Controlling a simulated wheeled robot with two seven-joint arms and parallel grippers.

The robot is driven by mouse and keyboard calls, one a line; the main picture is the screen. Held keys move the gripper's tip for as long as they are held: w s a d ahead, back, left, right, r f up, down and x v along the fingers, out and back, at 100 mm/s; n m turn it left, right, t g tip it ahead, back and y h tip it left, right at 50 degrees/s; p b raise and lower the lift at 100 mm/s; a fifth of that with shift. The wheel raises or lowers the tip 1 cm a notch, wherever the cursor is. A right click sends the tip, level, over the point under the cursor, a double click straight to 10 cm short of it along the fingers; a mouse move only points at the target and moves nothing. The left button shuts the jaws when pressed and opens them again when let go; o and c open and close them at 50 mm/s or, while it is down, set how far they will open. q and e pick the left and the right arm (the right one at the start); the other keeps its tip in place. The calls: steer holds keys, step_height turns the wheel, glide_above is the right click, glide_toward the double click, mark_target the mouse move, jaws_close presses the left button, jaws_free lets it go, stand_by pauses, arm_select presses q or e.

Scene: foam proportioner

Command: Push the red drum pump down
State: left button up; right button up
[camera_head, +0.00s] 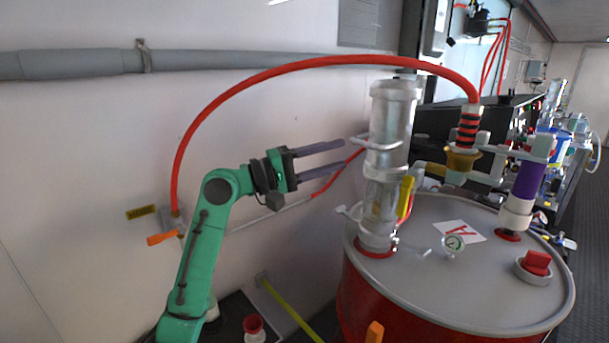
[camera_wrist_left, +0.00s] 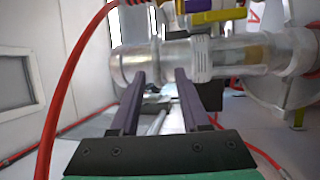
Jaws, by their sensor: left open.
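The red drum (camera_head: 357,302) has a grey lid (camera_head: 455,295) and stands at the lower right of the head view. A silver pump (camera_head: 391,120) stands upright on its left part, with a clear lower section and a yellow-handled valve (camera_head: 406,190) at its side. It lies across the left wrist view (camera_wrist_left: 165,58) beyond my fingers. My left gripper (camera_head: 343,157) is open and empty, with its dark fingers pointing right at the pump's upper body. The fingertips (camera_wrist_left: 161,75) are close to the pump; I cannot tell whether they touch. My right gripper is not in view.
A red hose (camera_head: 300,68) arches over my left arm from a wall valve with an orange handle (camera_head: 162,239) to a brass fitting (camera_head: 461,160). A gauge (camera_head: 453,243), a red cap (camera_head: 537,262) and a purple-sleeved pipe (camera_head: 527,181) are on the drum lid. A grey pipe runs along the wall.

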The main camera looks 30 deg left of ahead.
arm_select(q)
steer(key=b+v, duration=0.2)
steer(key=v, duration=0.5)
steer(key=shift+d+f, duration=0.1)
